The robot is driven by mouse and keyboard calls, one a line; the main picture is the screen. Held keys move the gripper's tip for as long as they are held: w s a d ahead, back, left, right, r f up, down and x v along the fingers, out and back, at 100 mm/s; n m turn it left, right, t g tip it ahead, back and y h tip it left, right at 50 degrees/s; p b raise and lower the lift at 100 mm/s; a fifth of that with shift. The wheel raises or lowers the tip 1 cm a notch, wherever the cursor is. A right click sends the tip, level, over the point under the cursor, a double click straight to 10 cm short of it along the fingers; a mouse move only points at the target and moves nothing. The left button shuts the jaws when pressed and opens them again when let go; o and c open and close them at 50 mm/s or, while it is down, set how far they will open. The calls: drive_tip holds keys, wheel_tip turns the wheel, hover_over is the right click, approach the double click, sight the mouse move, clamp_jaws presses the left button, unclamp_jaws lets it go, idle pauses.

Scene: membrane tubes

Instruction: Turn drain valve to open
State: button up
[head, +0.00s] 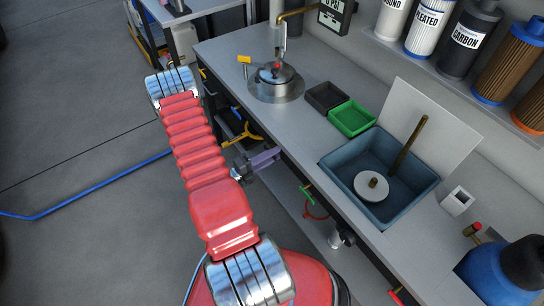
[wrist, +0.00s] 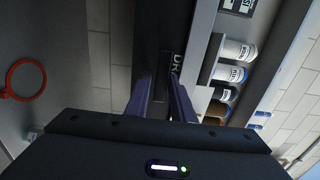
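My gripper (head: 268,158) is beside the bench's front edge in the head view, with its purple fingers pointing right. In the wrist view the two fingers (wrist: 159,78) stand apart with a gap between them. A dark upright surface lies beyond them, with a label (wrist: 177,66) starting "DR", the rest cut off or hidden. I see no valve handle clearly between the fingers. In the head view a yellow handle (head: 241,133) is left of my gripper, under the bench edge. A green handle (head: 307,194) is lower right. I cannot tell which is the drain valve.
A red ring (head: 316,210) hangs below the bench and shows at left in the wrist view (wrist: 26,78). The bench (head: 225,48) holds a blue sink (head: 335,165), a green bin (head: 352,118) and a metal pot (head: 277,78). Filters stand on a shelf behind. Open floor lies left.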

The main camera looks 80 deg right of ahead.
drive_tip(key=shift+c, duration=0.5)
clamp_jaws()
drive_tip(key=shift+a, duration=0.2)
drive_tip(key=shift+d, duration=0.2)
drive_tip(key=shift+f+m, duration=0.15)
drive_tip(key=shift+m, duration=0.15)
drive_tip(key=w+d+f+m, duration=0.1)
drive_tip(key=m, duration=0.4)
drive_tip(key=w+d+f+m, duration=0.1)
drive_tip(key=m, duration=0.5)
drive_tip(key=w+f+m, duration=0.1)
drive_tip(key=f+m, duration=0.1)
drive_tip(key=m, duration=0.4)
drive_tip(key=shift+d, duration=0.4)
drive_tip(key=shift+m, duration=0.3)
